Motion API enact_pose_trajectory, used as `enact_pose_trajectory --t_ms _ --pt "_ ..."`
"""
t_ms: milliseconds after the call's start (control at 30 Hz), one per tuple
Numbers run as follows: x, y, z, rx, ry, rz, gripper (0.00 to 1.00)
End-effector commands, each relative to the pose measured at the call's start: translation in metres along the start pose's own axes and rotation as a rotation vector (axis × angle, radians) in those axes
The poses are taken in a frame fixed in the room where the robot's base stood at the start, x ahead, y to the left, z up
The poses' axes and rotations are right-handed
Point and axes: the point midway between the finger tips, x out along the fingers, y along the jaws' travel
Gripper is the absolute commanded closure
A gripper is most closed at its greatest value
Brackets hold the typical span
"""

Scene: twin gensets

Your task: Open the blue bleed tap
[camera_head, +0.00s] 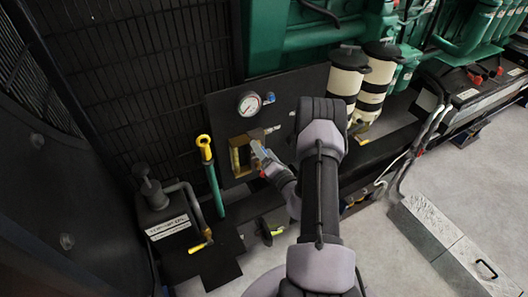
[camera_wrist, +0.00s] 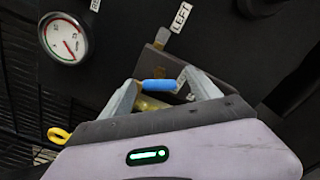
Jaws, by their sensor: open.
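The blue tap handle (camera_wrist: 158,86) is a short blue cylinder lying crosswise in the wrist view. It sits between the two fingers of my open gripper (camera_wrist: 160,88), near both fingertips; I cannot tell whether either finger touches it. A yellowish body (camera_wrist: 150,104) shows just below the handle, partly hidden by the gripper. In the head view my gripper (camera_head: 259,152) is at the brass-coloured frame (camera_head: 236,157) on the dark panel, and the handle there is not clearly distinguishable.
A pressure gauge (camera_head: 249,103) is on the panel above, with a small blue fitting (camera_head: 269,97) beside it. A "LEFT" label (camera_wrist: 180,17) is close to the gripper. Two cream canisters (camera_head: 346,78) stand right.

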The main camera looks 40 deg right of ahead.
Motion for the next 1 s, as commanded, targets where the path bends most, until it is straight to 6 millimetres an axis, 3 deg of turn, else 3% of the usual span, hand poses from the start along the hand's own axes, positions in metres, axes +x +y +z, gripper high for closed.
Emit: enact_pose_trajectory --t_ms 167,500,633,800,1000 --pt "-0.015 0.000 0.001 0.001 0.001 -0.003 0.29" --pt "-0.119 0.000 0.002 0.007 -0.005 -0.008 0.29" --pt "-0.151 0.000 0.002 0.004 -0.004 -0.006 0.29" --pt "-0.172 0.000 0.001 0.002 -0.001 -0.003 0.29" --pt "-0.175 0.000 0.000 0.000 0.000 0.000 0.29"
